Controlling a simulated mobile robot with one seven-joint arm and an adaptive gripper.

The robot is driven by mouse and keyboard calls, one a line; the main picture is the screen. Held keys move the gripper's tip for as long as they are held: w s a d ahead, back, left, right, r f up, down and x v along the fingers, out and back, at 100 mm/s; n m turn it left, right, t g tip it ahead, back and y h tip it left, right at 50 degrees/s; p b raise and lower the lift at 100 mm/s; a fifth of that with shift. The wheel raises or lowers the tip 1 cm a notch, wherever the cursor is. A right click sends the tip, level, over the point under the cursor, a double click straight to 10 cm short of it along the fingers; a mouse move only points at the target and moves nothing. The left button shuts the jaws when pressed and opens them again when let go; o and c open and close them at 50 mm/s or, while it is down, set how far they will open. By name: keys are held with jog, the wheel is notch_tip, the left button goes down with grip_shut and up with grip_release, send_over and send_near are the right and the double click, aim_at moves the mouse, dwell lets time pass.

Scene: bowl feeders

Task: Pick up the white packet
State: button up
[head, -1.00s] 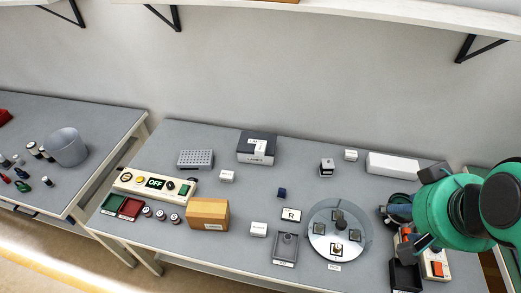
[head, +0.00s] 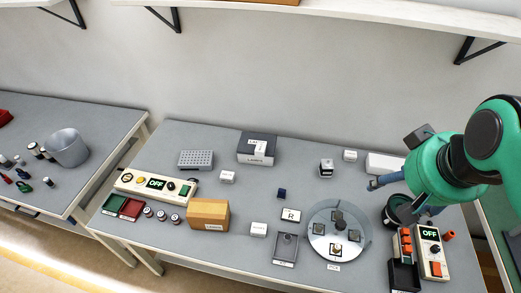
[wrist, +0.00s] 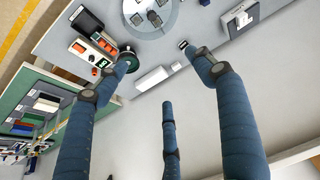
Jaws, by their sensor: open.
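Several small white block-shaped items stand on the middle table, and I cannot tell which is the packet. One (head: 227,176) is by the perforated grey block, one (head: 258,229) is right of the cardboard box, and one (head: 350,155) is at the back. A longer white box (head: 383,162) at the back right is partly hidden by my arm; it also shows in the wrist view (wrist: 153,77). My gripper (head: 398,196) is open and empty above the table's right part. In the wrist view its blue fingers (wrist: 165,62) are spread apart.
A round silver plate (head: 325,247) with dark blocks, an orange-buttoned unit (head: 405,243) and an OFF control box (head: 430,255) lie near the gripper. A cardboard box (head: 208,214) and a dark labels box (head: 257,147) are farther left. Shelves hang above.

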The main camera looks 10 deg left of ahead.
jog(key=w+a+r+n+g+p, duration=0.1)
jog(key=w+a+n, duration=0.15)
jog(key=w, duration=0.45)
jog(key=w+a+r+n+p, duration=0.15)
jog(key=w+a, duration=0.25)
jog(key=w, duration=0.4)
jog(key=n+g+p, duration=0.4)
jog(key=n+p, duration=0.2)
jog(key=n, duration=0.6)
send_over(261, 147)
notch_tip(261, 147, down, 30)
jog(key=shift+s+a, duration=0.15)
jog(key=shift+f, duration=4.25)
jog(key=shift+f, duration=0.1)
jog(key=shift+f+p, duration=0.35)
jog(key=shift+f, duration=2.15)
